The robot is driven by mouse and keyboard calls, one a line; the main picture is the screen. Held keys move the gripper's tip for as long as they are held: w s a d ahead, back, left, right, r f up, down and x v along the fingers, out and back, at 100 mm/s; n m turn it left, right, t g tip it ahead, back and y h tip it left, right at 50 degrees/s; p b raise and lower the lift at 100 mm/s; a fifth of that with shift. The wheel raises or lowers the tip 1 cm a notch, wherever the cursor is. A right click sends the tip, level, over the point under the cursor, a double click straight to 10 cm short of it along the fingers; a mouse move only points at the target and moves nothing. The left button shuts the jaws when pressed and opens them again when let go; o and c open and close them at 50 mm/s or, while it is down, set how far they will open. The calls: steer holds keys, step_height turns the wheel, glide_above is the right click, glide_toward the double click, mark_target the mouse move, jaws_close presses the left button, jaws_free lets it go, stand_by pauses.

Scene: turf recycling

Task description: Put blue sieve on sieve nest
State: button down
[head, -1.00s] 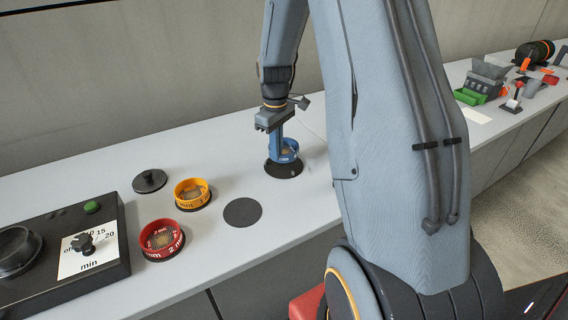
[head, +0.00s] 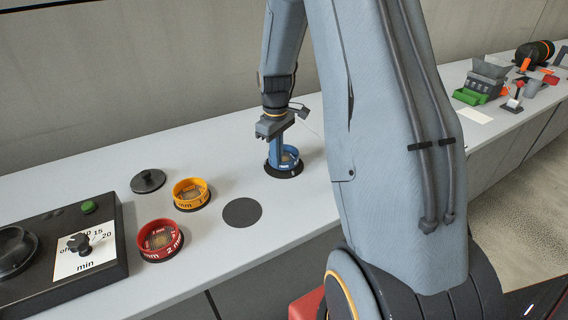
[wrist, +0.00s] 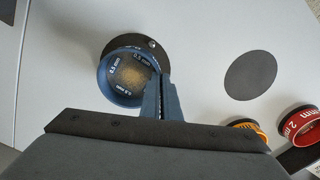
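The blue sieve (head: 293,153) is in my gripper (head: 279,151), over a black round base (head: 284,173) that looks like the sieve nest. In the wrist view, the fingers of my gripper (wrist: 160,97) close on the right side wall of the blue sieve (wrist: 104,87). The sieve is about level, and its mesh shows from above. The black base (wrist: 133,39) shows past its far edge with a small silver knob. I cannot tell whether the sieve touches the base.
A yellow sieve (head: 191,195), a red sieve (head: 160,240), a black lid (head: 148,181) and a flat dark disc (head: 242,212) lie to the left. A black timer machine (head: 110,275) stands at far left. A green-trayed device (head: 480,84) is far right. Table around the base is clear.

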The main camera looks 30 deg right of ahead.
steer(key=shift+f, duration=0.5)
stand_by(0.4)
steer(key=c, duration=1.6)
jaws_free()
steer(key=shift+r, duration=0.1)
step_height(320, 180, up, 8)
steer(key=shift+f+b, duration=0.2)
steer(key=shift+b, duration=0.6)
steer(key=s+a+m, duration=0.1)
steer(key=s+a, duration=0.3)
steer(key=s, duration=0.2)
steer(key=s+a+m, duration=0.2)
steer(key=s+a, duration=0.3)
steer(key=s, duration=0.2)
steer(key=s+a+f+m, duration=0.1)
steer(key=s+a+m, duration=0.1)
steer(key=s+a, duration=0.3)
steer(key=shift+s+a+t, duration=0.15)
steer(key=shift+s+t, duration=0.15)
steer(key=shift+s, duration=0.95)
